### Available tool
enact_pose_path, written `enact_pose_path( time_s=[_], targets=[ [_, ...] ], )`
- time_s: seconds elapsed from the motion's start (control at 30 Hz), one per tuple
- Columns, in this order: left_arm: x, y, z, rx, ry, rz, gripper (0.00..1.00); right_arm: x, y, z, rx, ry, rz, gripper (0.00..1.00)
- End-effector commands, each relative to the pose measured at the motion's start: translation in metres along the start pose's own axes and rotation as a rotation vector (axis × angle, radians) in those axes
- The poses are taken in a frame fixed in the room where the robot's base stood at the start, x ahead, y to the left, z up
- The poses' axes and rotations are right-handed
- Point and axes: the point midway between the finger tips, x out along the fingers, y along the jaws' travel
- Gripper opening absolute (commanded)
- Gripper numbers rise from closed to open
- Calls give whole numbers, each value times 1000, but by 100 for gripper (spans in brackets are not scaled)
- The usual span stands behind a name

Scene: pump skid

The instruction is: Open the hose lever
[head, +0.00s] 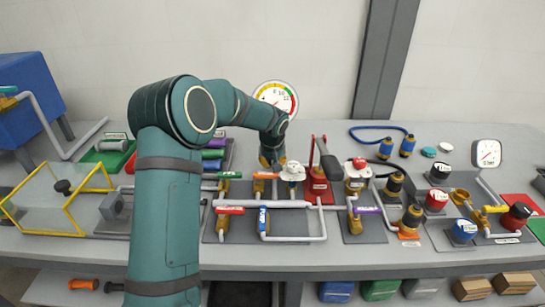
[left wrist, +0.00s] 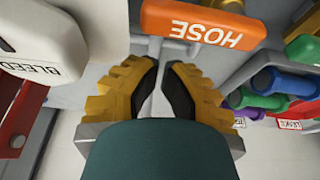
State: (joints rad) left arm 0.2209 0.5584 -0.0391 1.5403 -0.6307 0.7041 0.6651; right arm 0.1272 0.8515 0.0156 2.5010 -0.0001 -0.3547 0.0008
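The hose lever (left wrist: 197,25) is an orange handle marked HOSE, seen upside down near the top of the left wrist view. In the head view an orange handle (head: 265,176) shows just below my left gripper and appears to be the same lever. My left gripper (head: 270,160) points down behind it. In the left wrist view the gripper's (left wrist: 162,62) yellow fingers with dark pads have their tips almost together, just below the lever. Whether the tips touch the lever's stem I cannot tell. My right gripper is not in view.
A white BLEED knob (left wrist: 42,38) stands close beside the left finger; it also shows in the head view (head: 292,171). A red stand (head: 319,180) is right of it. Green, blue and purple cylinders (left wrist: 285,82) lie on the other side. A round gauge (head: 276,98) stands behind.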

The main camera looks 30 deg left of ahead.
Motion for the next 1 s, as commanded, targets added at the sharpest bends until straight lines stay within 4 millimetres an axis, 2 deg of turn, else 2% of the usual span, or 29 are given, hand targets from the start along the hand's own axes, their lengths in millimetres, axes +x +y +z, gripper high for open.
enact_pose_path(
  time_s=[0.23,0.67,1.0],
  targets=[
    [-6,0,18,1,0,1,0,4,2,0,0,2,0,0],
    [-8,0,20,6,-1,3,0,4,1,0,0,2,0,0],
    [-10,2,24,209,-5,73,0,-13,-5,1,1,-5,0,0]
  ],
)
